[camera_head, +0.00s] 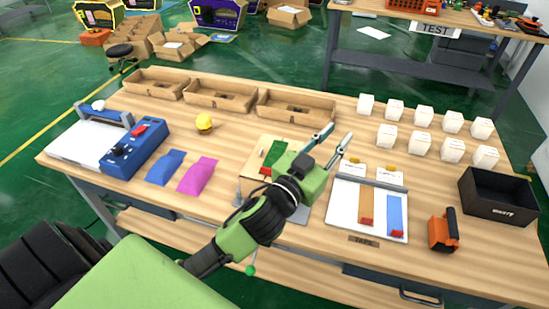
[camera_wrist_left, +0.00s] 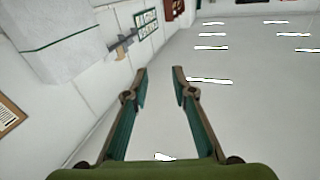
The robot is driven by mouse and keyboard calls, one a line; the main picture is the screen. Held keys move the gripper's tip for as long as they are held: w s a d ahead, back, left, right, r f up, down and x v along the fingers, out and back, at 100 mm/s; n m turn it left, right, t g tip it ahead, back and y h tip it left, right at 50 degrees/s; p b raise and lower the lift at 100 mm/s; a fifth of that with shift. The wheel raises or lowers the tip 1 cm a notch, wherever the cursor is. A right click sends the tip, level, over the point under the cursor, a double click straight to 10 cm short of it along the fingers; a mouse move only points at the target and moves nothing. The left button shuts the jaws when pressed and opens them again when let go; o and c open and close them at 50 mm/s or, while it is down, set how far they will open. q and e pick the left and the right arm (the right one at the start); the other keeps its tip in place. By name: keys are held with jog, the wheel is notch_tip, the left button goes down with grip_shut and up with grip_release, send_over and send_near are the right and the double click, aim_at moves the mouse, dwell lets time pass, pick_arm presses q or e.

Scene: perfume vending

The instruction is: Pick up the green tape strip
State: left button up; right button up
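The green tape strip (camera_head: 275,153) lies on a light wooden board in the middle of the table, with a red piece (camera_head: 265,171) at its near end. My left gripper (camera_head: 338,137) is right of the strip in the head view, raised above the table. Its fingers are apart with nothing between them. My green gripper body covers part of the board. In the left wrist view the open fingers (camera_wrist_left: 160,72) point toward the room's walls and ceiling; no strip shows there. My right gripper is not in view.
A white tape tray (camera_head: 382,212) holds a brown strip and a blue strip. Several white boxes (camera_head: 424,116) stand at the back right. A black bin (camera_head: 499,197) and an orange tool (camera_head: 442,231) are at right. Cardboard trays (camera_head: 221,95), a yellow object (camera_head: 204,121) and a blue machine (camera_head: 136,146) are left.

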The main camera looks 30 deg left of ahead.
pick_arm(q)
jog(key=d+r+m+t+h, duration=0.2)
jog(key=d+r+m+h, duration=0.3)
jog(key=d+r+h, duration=0.3)
jog(key=s+d+r+m+g+h, duration=0.4)
jog(key=d+r+m+g+h, duration=0.1)
jog(key=d+m+g+h, duration=0.45)
jog(key=n+g+y+p, duration=0.2)
jog(key=g+y, duration=0.9)
jog(key=y, duration=0.9)
send_over(266, 168)
jog(key=shift+m, duration=0.25)
jog(key=f, duration=2.2)
jog(key=shift+a, duration=0.35)
jog(key=shift+d+f, duration=0.1)
jog(key=shift+f, duration=0.35)
jog(key=f, duration=0.1)
jog(key=f+p, duration=0.2)
jog(key=shift+d+f, duration=0.25)
jog(key=shift+f, duration=0.1)
jog(key=shift+w+f, duration=0.1)
jog(key=shift+f, duration=0.35)
